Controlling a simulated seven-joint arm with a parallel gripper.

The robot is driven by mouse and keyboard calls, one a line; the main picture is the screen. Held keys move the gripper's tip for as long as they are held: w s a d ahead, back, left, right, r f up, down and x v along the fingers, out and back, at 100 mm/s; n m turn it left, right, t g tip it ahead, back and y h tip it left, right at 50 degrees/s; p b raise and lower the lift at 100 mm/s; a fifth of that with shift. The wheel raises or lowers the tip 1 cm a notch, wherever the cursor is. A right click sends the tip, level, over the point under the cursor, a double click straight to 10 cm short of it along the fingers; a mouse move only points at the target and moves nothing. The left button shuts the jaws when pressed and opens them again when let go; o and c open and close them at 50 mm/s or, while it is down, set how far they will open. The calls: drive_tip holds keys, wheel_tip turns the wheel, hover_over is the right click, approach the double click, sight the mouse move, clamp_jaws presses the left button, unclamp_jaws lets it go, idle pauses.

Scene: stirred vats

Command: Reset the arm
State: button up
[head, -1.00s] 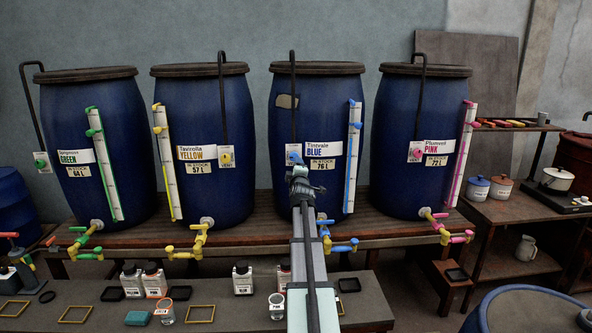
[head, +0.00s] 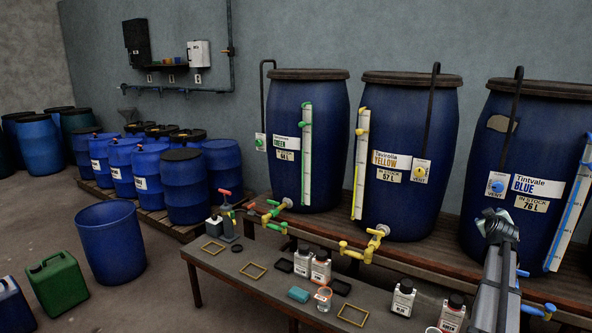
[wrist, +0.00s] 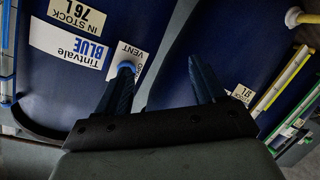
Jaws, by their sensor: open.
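My gripper (head: 494,219) is in front of the Tintvale blue vat (head: 478,165), just below its blue vent knob (head: 497,187) in the head view. In the wrist view my gripper (wrist: 163,78) is open, with two dark fingers apart and nothing seen between them. The tip of its left finger there overlaps the blue vent knob (wrist: 125,66); I cannot tell whether they touch. The blue vat's label (wrist: 78,47) appears upside down in the wrist view.
The yellow vat (head: 405,120) and green vat (head: 322,190) stand left along the wooden bench. A low table (head: 235,285) in front holds bottles, a glass and small frames. An open blue barrel (head: 110,245) and green canister (head: 57,287) stand on the floor at left.

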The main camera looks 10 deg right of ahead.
drive_tip(key=s+a+f+m+g+y, duration=0.25)
drive_tip(key=s+a+f, duration=0.25)
drive_tip(key=a+f, duration=0.65)
drive_tip(key=s+a+f+m+g+y, duration=0.2)
drive_tip(key=s+a+f+g+y, duration=0.3)
drive_tip(key=a+f, duration=0.7)
drive_tip(key=s+a+f+m+g+y, duration=0.25)
drive_tip(key=s+a+f, duration=0.45)
drive_tip(key=f, duration=0.9)
drive_tip(key=s+a+f+n+g, duration=0.2)
drive_tip(key=s+a+f, duration=0.5)
drive_tip(key=a, duration=0.5)
drive_tip(key=s+a+f+n+g, duration=0.3)
drive_tip(key=s+a+f, duration=0.4)
drive_tip(key=s+a, duration=0.3)
drive_tip(key=s+a+f+n+g, duration=0.2)
drive_tip(key=s+a+f, duration=0.6)
drive_tip(key=a, duration=0.5)
drive_tip(key=shift+s+a+g, duration=0.3)
drive_tip(key=shift+s+g, duration=0.25)
drive_tip(key=shift+g, duration=0.05)
drive_tip(key=shift+r, duration=0.1)
